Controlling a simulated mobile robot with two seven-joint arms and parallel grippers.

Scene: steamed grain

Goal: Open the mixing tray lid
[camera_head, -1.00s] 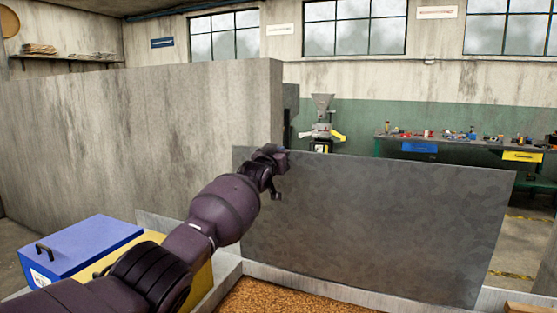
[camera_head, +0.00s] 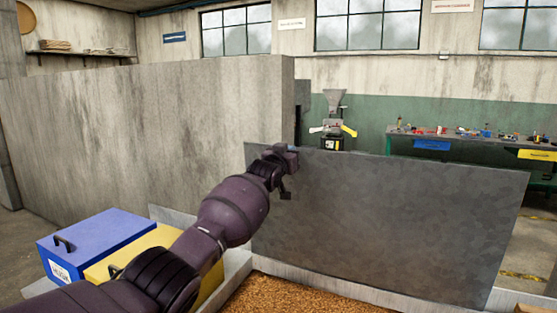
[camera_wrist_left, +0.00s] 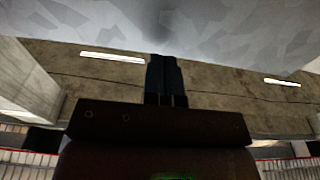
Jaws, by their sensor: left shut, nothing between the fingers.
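The mixing tray lid (camera_head: 390,222) is a large grey metal sheet. It stands raised and nearly upright at the back of the tray (camera_head: 330,285), and brown grain (camera_head: 290,298) shows in front of it. My left gripper (camera_head: 288,190) is at the lid's upper left, in front of its face; I cannot tell whether it touches. In the left wrist view the left fingers (camera_wrist_left: 166,62) are together and empty, with the grey lid surface (camera_wrist_left: 160,25) across the top of the picture. My right gripper is not in view.
A blue box (camera_head: 90,240) with a black handle and a yellow box (camera_head: 135,255) stand at the left, close to my left arm. A concrete partition (camera_head: 150,130) rises behind them. A grinder (camera_head: 334,120) and a workbench (camera_head: 470,140) are farther back.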

